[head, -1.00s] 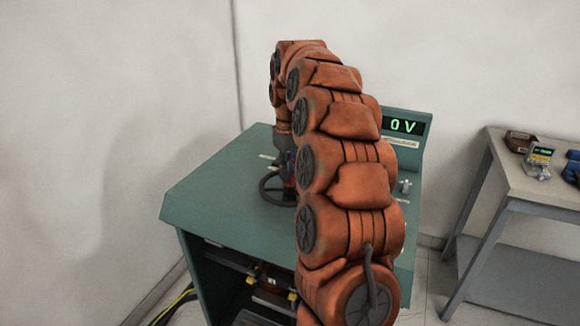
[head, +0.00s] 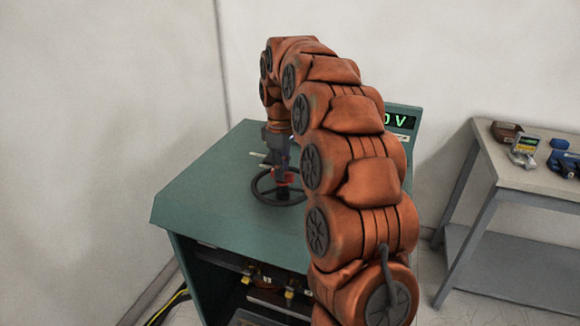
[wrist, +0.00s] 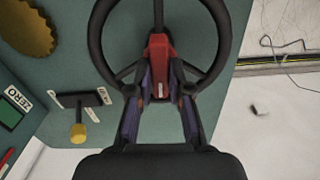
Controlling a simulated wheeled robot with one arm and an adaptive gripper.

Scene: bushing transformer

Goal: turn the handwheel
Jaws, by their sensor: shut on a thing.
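The handwheel (head: 259,190) is a dark ring with spokes, lying flat on the green cabinet top. It also shows in the wrist view (wrist: 96,40), with a red part (wrist: 159,66) near its centre. My gripper (head: 281,184) reaches down onto the wheel from above. In the wrist view my gripper's two fingers (wrist: 160,92) converge on the red part and are shut on it. Part of the wheel's near side is hidden behind the fingers in the wrist view. The display (head: 399,121) on the upright panel shows green "V" with a partly hidden digit.
The green cabinet (head: 200,190) has an open front with parts inside. In the wrist view, a T-shaped switch with a yellow knob (wrist: 78,133) and a gold disc (wrist: 28,30) sit near the wheel. A side table (head: 490,160) with instruments stands at the right.

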